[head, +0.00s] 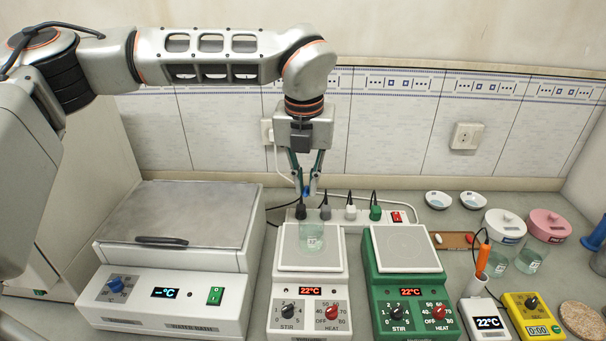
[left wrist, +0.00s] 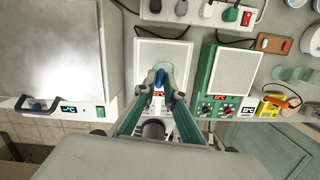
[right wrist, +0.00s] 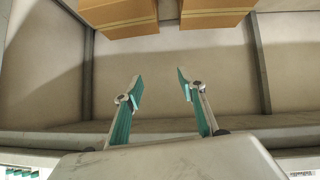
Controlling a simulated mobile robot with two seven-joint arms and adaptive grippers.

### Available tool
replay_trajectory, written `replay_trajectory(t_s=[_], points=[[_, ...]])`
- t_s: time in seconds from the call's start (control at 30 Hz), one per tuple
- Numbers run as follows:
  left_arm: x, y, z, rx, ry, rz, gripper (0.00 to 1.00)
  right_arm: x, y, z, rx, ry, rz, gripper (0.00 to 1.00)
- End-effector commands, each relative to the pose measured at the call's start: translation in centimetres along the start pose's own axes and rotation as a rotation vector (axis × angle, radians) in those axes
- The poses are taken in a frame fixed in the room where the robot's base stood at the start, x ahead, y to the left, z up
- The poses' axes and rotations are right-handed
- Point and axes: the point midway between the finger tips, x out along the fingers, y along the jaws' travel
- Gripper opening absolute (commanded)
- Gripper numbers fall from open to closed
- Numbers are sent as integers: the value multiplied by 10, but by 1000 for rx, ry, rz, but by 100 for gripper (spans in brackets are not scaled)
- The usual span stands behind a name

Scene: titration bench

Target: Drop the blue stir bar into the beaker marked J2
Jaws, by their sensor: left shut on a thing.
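My left gripper (head: 308,190) points down and is shut on the blue stir bar (head: 306,194). The bar also shows between the fingertips in the left wrist view (left wrist: 160,78). A clear glass beaker (head: 311,240) stands on the white hotplate (head: 284,258), below the gripper in the head view. The bar is above the beaker and outside it. Two more glass beakers, one (head: 497,264) and another (head: 531,260), stand at the right. I cannot read the beaker labels, so J2 is not certain. My right gripper (right wrist: 159,86) is open and empty in the right wrist view.
A green hotplate (head: 407,285) stands right of the white one, and a water bath (head: 180,215) stands left. A power strip (head: 350,212) with plugs lies behind the hotplates. A probe meter (head: 487,322) and yellow timer (head: 534,318) stand at the front right.

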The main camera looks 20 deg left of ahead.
Motion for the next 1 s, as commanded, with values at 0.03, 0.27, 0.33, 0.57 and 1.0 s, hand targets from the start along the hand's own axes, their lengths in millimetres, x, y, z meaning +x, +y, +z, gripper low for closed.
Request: replay_trajectory(t_s=[0.03, 0.27, 0.33, 0.57, 1.0], points=[[-1, -1, 1, -27, 0, 5, 1, 0, 0, 0, 0, -1, 1, 40], [6, -1, 0, -62, 2, 10, 1, 1, 0, 2, 1, 2, 1, 40], [11, -1, -1, -62, 2, 10, 1, 2, 0, 1, 2, 6, 1, 40], [37, -1, -5, -59, 4, 10, 1, 6, -6, -8, 0, 38, -10, 40], [58, -1, -8, -59, 1, 9, 1, 9, -14, -13, -5, 58, -24, 40]])
